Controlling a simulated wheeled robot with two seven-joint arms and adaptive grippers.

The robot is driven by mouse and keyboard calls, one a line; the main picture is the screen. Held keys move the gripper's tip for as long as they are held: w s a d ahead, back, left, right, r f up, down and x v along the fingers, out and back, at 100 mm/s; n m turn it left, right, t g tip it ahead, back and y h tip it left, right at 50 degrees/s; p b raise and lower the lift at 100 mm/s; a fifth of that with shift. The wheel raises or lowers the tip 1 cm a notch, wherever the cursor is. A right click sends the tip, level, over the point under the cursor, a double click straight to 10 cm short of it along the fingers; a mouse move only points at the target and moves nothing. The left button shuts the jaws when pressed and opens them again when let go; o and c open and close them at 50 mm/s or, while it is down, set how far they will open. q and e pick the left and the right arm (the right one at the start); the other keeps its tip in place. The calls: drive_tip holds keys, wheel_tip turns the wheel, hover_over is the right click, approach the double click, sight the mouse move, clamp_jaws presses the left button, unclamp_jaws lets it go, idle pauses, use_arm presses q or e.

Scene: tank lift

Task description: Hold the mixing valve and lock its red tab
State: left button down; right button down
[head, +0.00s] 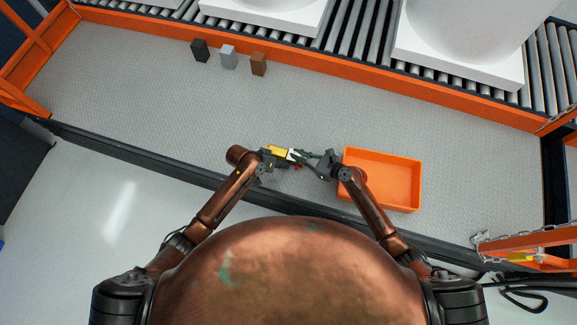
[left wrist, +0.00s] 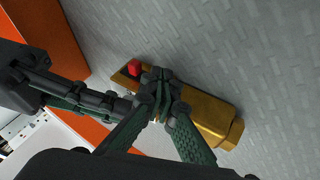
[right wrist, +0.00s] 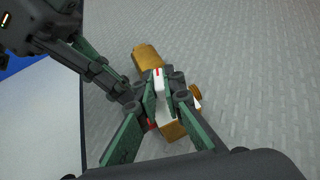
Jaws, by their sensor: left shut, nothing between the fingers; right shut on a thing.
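The mixing valve (head: 280,150) is a brass-yellow body with a white part, held above the grey floor between my two grippers. It also shows in the left wrist view (left wrist: 212,120) and the right wrist view (right wrist: 147,55). My right gripper (right wrist: 166,100) is shut on the valve around its middle. My left gripper (left wrist: 160,95) is shut and empty, its fingertips close against the valve and partly covering it. The red tab (left wrist: 134,68) sticks out beside the left fingertips in the left wrist view. The fingers hide part of the valve, and I cannot tell the tab's lock position.
An orange bin (head: 382,150) stands just right of my right gripper. Black (head: 201,50), grey (head: 229,57) and brown (head: 259,63) blocks stand near the back. Behind an orange rail, a roller conveyor (head: 343,25) carries white basins. The floor left of the valve is clear.

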use_arm(q)
drive_tip(key=shift+w+a+r, duration=0.1)
drive_tip(key=shift+w+a, duration=0.1)
drive_tip(key=shift+a, duration=0.35)
drive_tip(key=shift+w+a, duration=0.15)
drive_tip(key=shift+a, duration=0.35)
drive_tip(key=v, duration=0.9)
drive_tip(key=shift+r, duration=0.3)
drive_tip(key=shift+s, duration=0.15)
use_arm(e)
drive_tip(key=c, duration=2)
unclamp_jaws()
